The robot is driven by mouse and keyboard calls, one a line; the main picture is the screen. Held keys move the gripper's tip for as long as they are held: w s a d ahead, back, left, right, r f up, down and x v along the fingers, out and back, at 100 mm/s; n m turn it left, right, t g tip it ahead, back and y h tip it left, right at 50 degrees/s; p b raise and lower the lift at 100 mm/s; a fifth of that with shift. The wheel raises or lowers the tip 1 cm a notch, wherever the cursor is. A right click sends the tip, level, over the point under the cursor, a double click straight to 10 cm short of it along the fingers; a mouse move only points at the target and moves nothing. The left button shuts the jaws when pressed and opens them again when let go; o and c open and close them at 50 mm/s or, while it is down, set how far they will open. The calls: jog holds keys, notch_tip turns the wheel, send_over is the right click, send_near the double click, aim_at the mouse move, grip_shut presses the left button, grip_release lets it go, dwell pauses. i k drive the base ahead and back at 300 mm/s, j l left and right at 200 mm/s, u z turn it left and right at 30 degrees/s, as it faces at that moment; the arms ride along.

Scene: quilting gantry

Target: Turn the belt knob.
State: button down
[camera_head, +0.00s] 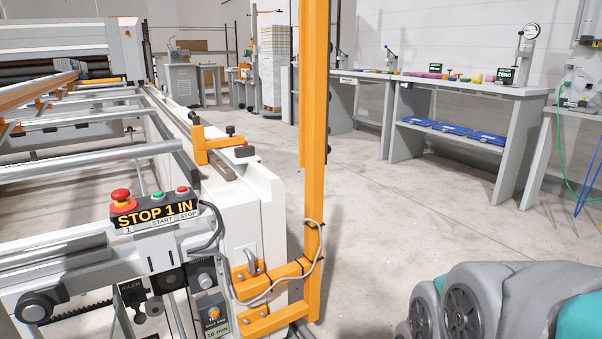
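A small orange knob (213,312) sits low on the front end of the white machine frame, above a label whose small print I cannot read surely and a "16 mm" plate (218,332). A larger black knob (36,306) is at the lower left, beside a toothed belt (85,310). I cannot tell for sure which of these is the belt knob. My gripper is not in view; grey and teal parts at the lower right look like my arm.
A control box (155,211) with a red stop button stands above the knobs. An orange post (314,150) with brackets and a looped cable rises just right of them. Open floor (400,215) lies to the right, before a workbench (470,88).

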aim_at(204, 280)
jog(key=u, duration=1.05)
jog(key=k, duration=0.05)
